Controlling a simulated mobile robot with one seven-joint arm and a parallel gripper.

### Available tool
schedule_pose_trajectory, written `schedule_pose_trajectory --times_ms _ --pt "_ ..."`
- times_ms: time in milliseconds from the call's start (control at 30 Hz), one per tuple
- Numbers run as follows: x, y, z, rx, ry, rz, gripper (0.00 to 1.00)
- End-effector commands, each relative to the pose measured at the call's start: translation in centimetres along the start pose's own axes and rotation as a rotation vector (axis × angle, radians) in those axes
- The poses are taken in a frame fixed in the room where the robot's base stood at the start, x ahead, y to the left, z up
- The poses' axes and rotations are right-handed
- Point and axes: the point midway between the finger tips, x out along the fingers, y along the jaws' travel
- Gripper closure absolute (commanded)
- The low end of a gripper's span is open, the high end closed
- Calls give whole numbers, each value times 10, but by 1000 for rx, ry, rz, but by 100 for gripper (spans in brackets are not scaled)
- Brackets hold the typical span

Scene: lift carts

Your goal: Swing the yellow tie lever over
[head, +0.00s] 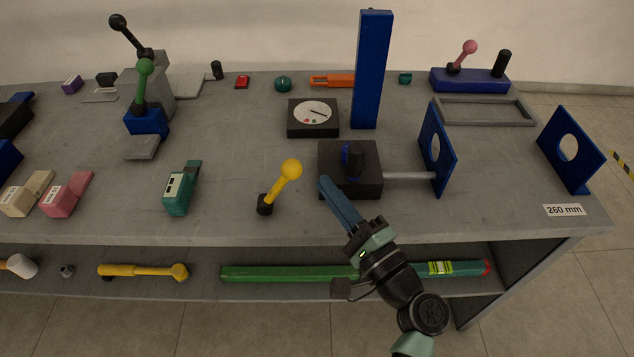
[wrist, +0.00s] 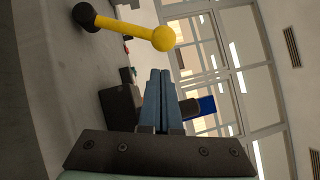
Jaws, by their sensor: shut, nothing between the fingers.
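The yellow tie lever (head: 281,181) has a round yellow knob and a black pivot base, and stands near the front of the grey bench, leaning up to the right. It also shows in the wrist view (wrist: 130,28), at the upper left, with its knob to the right. My gripper (head: 325,182) is shut and empty, its blue fingers together, to the right of the lever and apart from it. In the head view the fingertips lie by the front left corner of a dark block (head: 369,184). In the wrist view the shut fingers (wrist: 158,75) point away from me, below the knob.
A tall blue post (head: 372,70) stands behind the dark block. Right of it, a grey rod (head: 408,175) meets a blue plate with a hole (head: 437,150). A teal block (head: 179,192) lies left of the lever. The bench top between teal block and lever is clear.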

Motion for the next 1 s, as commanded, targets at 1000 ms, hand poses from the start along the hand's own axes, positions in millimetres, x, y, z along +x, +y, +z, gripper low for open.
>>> schedule_pose_trajectory --times_ms 1000 --pt "21 -5 24 -52 1 34 100"
